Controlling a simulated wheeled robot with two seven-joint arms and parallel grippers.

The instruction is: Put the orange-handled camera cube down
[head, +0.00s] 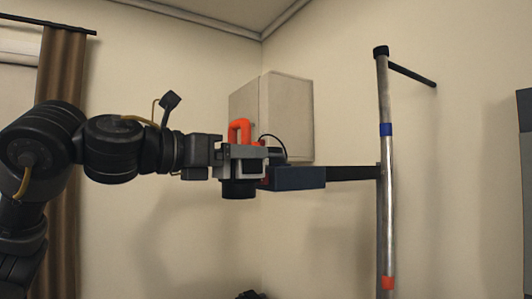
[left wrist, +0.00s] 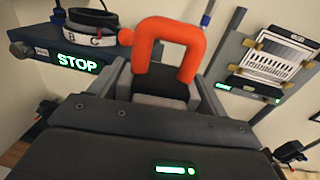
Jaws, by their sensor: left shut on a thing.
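The camera cube (head: 251,167) is a grey and black block with an orange loop handle (head: 239,130) on top and a black round lens part (head: 238,189) underneath. My left gripper (head: 240,160) is shut on the cube and holds it upright in mid-air. In the left wrist view the orange handle (left wrist: 168,32) stands up and the dark cube body (left wrist: 162,90) sits between the two fingers. The cube's lower part is hidden there.
A dark blue-grey block (head: 298,178) on a bar from the metal pole (head: 386,205) lies just right of the cube; contact is unclear.

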